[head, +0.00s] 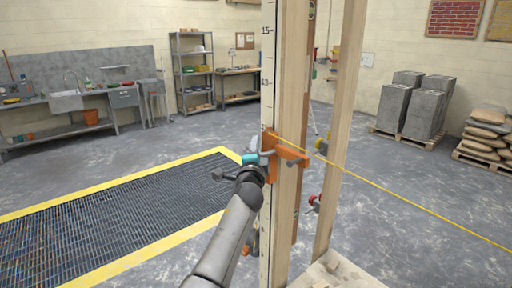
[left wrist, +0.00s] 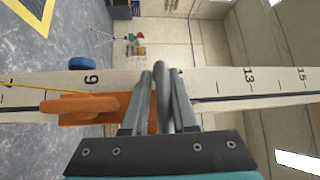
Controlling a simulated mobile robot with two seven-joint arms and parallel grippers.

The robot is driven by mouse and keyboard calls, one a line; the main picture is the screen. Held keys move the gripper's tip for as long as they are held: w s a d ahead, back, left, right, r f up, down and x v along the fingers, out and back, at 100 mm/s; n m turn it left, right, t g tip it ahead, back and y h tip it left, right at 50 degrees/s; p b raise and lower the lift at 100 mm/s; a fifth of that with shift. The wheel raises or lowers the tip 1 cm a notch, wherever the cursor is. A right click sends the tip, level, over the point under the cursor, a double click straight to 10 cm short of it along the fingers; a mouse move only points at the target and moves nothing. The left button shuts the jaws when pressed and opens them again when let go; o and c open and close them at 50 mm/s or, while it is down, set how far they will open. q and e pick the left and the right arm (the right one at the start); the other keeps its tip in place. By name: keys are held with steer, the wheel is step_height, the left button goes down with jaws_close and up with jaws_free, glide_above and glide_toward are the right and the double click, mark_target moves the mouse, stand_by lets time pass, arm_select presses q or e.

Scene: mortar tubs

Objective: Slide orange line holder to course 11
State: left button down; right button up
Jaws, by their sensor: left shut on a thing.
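The orange line holder (head: 290,153) sits around the wooden post (head: 288,80), which carries a printed scale. A yellow line runs from the holder down to the right. My left gripper (head: 263,157) is at the holder's left side, shut on it. In the left wrist view the fingers (left wrist: 158,100) cross the post, and the orange holder (left wrist: 85,108) shows beside and behind them. The marks 9, 13 and 15 are readable there; the fingers lie between 9 and 13, and any 11 mark is hidden. My right gripper is not in view.
A second wooden post (head: 340,120) stands just right of the scaled one. A yellow-edged floor grate (head: 130,220) lies at left. Grey blocks on a pallet (head: 405,135) and stacked sacks (head: 488,130) stand at right. Shelves (head: 193,70) and a sink bench are at the back.

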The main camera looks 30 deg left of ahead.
arm_select(q)
steer(key=c, duration=0.9)
jaws_free()
steer(key=shift+a+r, duration=0.15)
steer(key=shift+r, duration=0.15)
steer(key=shift+o, duration=0.3)
steer(key=shift+f, duration=0.2)
steer(key=b+v, duration=0.1)
steer(key=v, duration=1.4)
steer(key=shift+s+f, duration=0.1)
